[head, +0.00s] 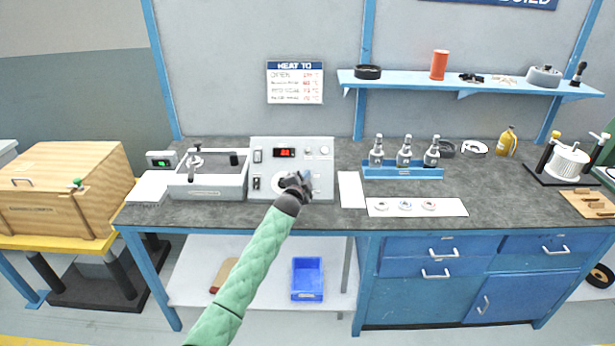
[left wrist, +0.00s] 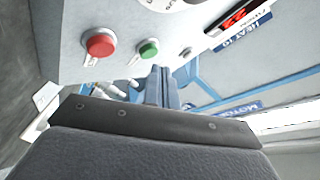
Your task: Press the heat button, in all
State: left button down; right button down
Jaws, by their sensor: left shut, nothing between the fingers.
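The grey control box (head: 262,145) stands on the bench, with a lit red display (head: 285,153) near its top. My left gripper (head: 299,180) is in front of the box's lower right part, shut and empty. In the left wrist view the box's face shows a red button (left wrist: 100,43), a smaller green button (left wrist: 148,50) and the display (left wrist: 236,18). The shut fingertips (left wrist: 160,74) appear just below the green button in that picture; I cannot tell whether they touch. The button labels are too small to read. My right gripper is out of view.
A grey open-topped unit (head: 208,188) stands left of the box. A white sheet (head: 351,190) and a blue rack (head: 402,173) with several metal holders are to its right. A HEAT TO sign (head: 295,82) hangs above.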

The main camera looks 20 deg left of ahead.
pick_arm(q)
jog(key=shift+w, duration=0.1)
jog(key=shift+w+a+f, duration=0.1)
jog(key=shift+w+f, duration=0.1)
jog(key=shift+f, duration=0.1)
dwell(0.3)
jog(key=shift+w+f+b, duration=0.2)
jog(key=shift+w+b, duration=0.05)
jog(key=shift+b, duration=0.15)
dwell(0.5)
jog(key=shift+s+r+p, duration=0.55)
jog(key=shift+p, duration=0.1)
